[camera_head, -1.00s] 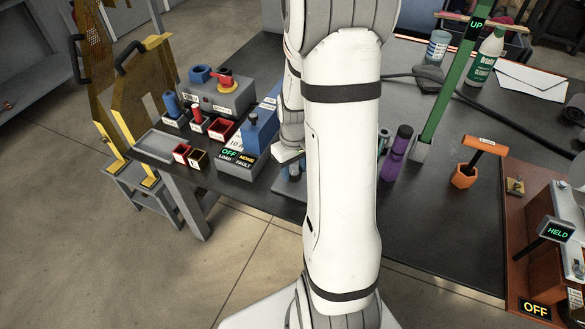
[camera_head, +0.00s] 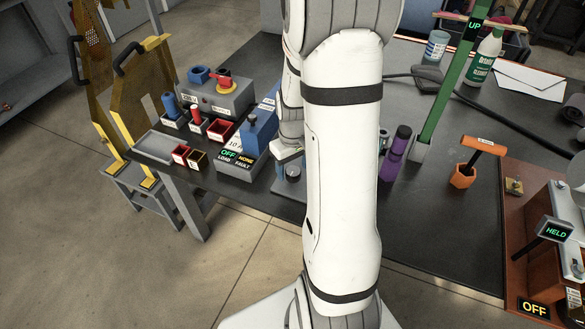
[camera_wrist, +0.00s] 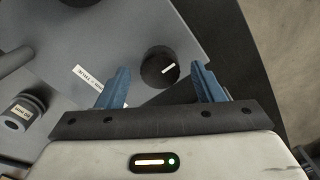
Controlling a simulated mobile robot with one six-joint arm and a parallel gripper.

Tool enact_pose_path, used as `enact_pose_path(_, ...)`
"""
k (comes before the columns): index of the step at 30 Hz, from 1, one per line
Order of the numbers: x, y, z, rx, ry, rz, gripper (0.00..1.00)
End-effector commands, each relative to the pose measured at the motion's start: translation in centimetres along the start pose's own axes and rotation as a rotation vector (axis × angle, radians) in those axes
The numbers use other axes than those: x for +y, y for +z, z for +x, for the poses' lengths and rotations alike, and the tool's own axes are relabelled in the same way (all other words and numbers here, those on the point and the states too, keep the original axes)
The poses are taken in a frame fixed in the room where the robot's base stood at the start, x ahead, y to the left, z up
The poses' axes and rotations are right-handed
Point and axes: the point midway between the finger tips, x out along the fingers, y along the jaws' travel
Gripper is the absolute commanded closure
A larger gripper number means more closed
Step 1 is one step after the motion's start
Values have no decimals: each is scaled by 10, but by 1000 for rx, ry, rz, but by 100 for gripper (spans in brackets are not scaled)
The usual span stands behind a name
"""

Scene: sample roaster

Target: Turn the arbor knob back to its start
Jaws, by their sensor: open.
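The arbor knob (camera_wrist: 160,67) is a round black knob with a white pointer line in the wrist view. It stands on a grey plate (camera_wrist: 195,35), and its pointer line slants toward the upper right in the picture. My gripper (camera_wrist: 163,80) is open, with its two blue fingers apart on either side of the knob's near part. I see a gap between each finger and the knob, and the jaws hold nothing. A small white label (camera_wrist: 88,73) lies left of the knob; I cannot read it surely.
A labelled grey cylinder (camera_wrist: 27,110) stands left in the wrist view. In the head view a blue box with a display (camera_head: 240,158) stands left of my wrist. A purple bottle (camera_head: 394,155) and a green post (camera_head: 447,90) stand to the right.

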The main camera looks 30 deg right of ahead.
Motion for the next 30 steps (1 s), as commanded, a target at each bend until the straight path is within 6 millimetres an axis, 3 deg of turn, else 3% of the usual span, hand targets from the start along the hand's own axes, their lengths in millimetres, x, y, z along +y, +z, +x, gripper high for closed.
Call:
enact_pose_path(6, 0, 0, -41, 3, 2, 0, 39)
enact_pose_path(12, 0, 0, -64, 2, 1, 0, 39)
enact_pose_path(30, -1, 1, -69, 2, 1, 0, 39)
